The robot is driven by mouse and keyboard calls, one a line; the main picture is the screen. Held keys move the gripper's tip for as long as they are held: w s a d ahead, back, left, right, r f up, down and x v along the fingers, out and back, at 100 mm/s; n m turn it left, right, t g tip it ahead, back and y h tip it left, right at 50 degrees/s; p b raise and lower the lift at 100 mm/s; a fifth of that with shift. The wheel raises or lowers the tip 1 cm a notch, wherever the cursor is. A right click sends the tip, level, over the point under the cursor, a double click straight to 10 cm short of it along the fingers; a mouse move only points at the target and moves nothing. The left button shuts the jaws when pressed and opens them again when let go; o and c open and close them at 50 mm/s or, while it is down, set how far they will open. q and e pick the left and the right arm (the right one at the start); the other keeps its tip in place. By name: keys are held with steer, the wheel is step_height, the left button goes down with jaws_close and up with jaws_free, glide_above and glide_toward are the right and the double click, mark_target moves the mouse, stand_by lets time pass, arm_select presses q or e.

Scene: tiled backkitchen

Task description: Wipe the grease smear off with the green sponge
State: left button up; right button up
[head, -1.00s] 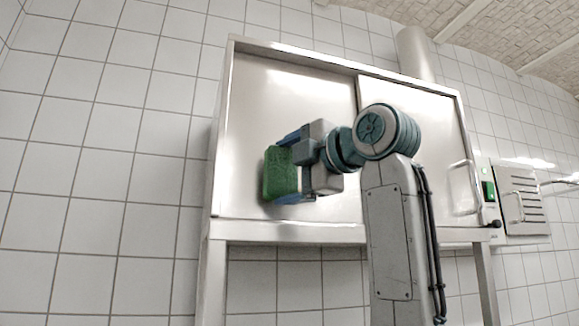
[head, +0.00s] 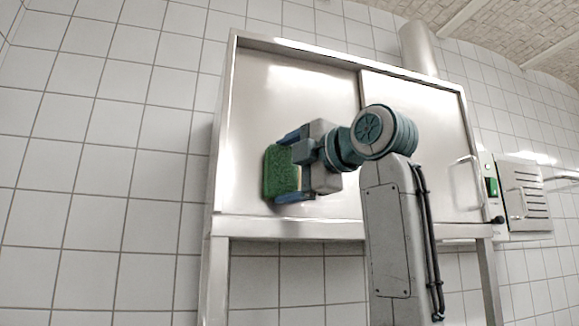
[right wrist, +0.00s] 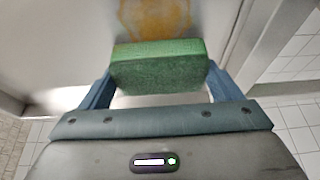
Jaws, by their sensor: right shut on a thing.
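The green sponge (head: 279,172) is held between the two blue fingers of my right gripper (head: 290,168), in front of the left steel door of the cabinet. In the right wrist view the sponge (right wrist: 160,66) spans the gap between the fingers of the gripper (right wrist: 158,84). The grease smear (right wrist: 155,18) shows there as a yellow-brown patch on the steel, just beyond the sponge's far edge. Whether the sponge touches the door I cannot tell. In the head view the smear is not visible. My left gripper is not in view.
The steel cabinet (head: 300,229) has two doors and stands on legs against a white tiled wall (head: 110,150). A door handle (head: 468,184) sticks out at the right. A control box with a green switch (head: 491,187) and a louvred unit (head: 522,196) are further right.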

steer(key=shift+w+a, duration=0.15)
steer(key=shift+w, duration=0.25)
